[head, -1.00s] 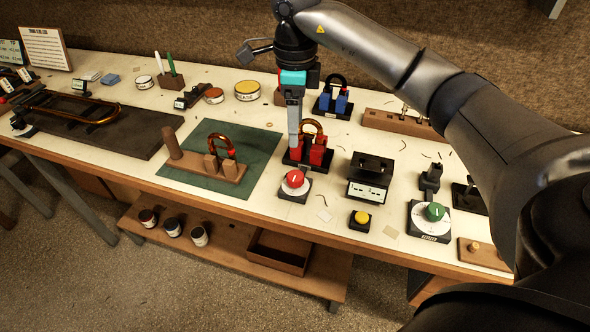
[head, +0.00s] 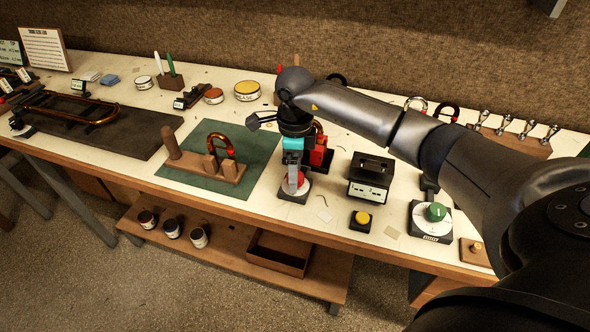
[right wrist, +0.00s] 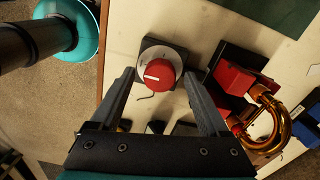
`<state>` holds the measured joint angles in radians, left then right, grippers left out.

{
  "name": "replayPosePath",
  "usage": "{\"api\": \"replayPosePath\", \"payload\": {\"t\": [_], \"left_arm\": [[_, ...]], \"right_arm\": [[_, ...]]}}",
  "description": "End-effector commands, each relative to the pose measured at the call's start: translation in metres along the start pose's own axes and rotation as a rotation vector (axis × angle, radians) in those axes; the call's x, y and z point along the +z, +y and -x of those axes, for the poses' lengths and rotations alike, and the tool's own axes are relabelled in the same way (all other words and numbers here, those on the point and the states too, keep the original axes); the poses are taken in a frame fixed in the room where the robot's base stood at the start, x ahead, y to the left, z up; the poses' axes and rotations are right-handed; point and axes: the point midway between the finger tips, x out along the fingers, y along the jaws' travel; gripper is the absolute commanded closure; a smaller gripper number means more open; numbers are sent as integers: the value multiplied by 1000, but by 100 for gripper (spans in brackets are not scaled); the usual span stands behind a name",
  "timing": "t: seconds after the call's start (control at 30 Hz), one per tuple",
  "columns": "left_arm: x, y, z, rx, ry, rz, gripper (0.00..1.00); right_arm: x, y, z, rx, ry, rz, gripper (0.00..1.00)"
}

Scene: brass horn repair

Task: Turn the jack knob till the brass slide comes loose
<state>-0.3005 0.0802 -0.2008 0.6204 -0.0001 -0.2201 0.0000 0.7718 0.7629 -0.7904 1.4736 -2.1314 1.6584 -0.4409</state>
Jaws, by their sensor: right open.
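The red jack knob (head: 301,179) sits on a white dial with a dark square base, near the bench's front edge. In the right wrist view the knob (right wrist: 158,75) shows a white pointer line. My right gripper (head: 292,182) is low over it. Its open fingers (right wrist: 160,80) stand on either side of the knob, with gaps visible. Behind it is the red jack (head: 321,157), partly hidden by my arm. In the right wrist view, the red jack blocks (right wrist: 238,82) are at the curved brass slide (right wrist: 284,128); whether they grip it is unclear. My left gripper is not in view.
A black display box (head: 371,178), yellow button (head: 361,218) and green knob (head: 436,212) stand to the right. A green mat (head: 246,183) bears a wooden stand with a copper bow to the left. A blue block (right wrist: 303,138) lies beyond the slide.

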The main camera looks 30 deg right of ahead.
Motion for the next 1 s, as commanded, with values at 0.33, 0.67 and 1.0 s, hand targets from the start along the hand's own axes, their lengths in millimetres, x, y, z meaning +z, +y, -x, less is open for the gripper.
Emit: {"api": "replayPosePath", "payload": {"t": [0.33,0.67,1.0], "left_arm": [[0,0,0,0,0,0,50],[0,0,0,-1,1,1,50],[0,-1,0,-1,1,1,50]], "right_arm": [[0,0,0,1,0,0,48],[0,0,1,1,0,0,85],[0,0,1,1,0,-5,100]]}}
